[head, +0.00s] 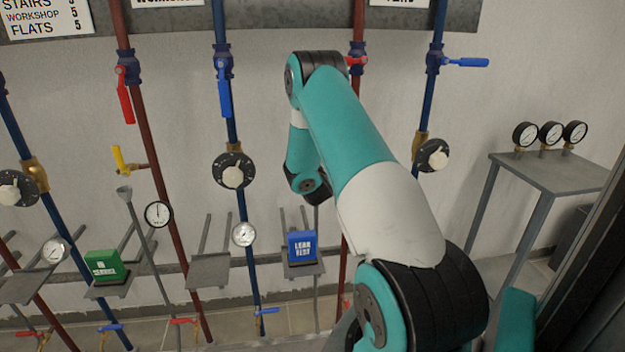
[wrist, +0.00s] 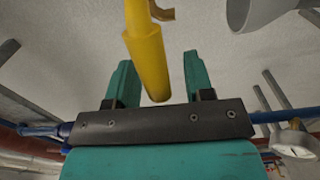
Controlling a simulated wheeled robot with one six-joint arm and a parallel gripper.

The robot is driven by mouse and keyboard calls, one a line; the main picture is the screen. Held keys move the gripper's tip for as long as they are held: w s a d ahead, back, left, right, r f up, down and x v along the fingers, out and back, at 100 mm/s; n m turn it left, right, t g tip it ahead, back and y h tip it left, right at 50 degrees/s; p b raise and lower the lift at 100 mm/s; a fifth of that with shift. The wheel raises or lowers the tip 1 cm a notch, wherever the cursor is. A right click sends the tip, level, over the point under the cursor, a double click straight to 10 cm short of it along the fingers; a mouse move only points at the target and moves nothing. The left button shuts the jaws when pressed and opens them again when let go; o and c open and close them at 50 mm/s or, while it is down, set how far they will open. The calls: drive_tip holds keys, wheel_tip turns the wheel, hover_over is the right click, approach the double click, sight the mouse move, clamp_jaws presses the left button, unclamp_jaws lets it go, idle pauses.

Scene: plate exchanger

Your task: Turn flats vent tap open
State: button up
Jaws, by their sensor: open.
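A yellow tap lever (wrist: 146,55) fills the upper middle of the wrist view, its end reaching down between the green fingers of my gripper (wrist: 158,62). The gripper is open, with a visible gap between the lever and the right finger; whether the left finger touches it I cannot tell. A brass piece (wrist: 162,12) shows at the lever's upper end. In the head view my arm covers my gripper and this lever. A different yellow lever (head: 119,161) stands on a red pipe at left. The top right sign (head: 399,2) is cut off.
A grey funnel (wrist: 262,12) is close on the right in the wrist view. Red and blue pipes carry a red lever (head: 124,95) and blue levers (head: 224,92) (head: 467,62). A blue box (head: 301,246) sits on a low shelf. A grey table (head: 555,172) with gauges stands right.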

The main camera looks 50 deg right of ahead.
drive_tip(key=shift+s+a+f+b, duration=0.3)
drive_tip(key=shift+f+b, duration=0.1)
drive_tip(key=shift+b, duration=0.3)
drive_tip(key=b+v, duration=1.6)
drive_tip(key=b, duration=0.2)
drive_tip(key=shift+r, duration=0.4)
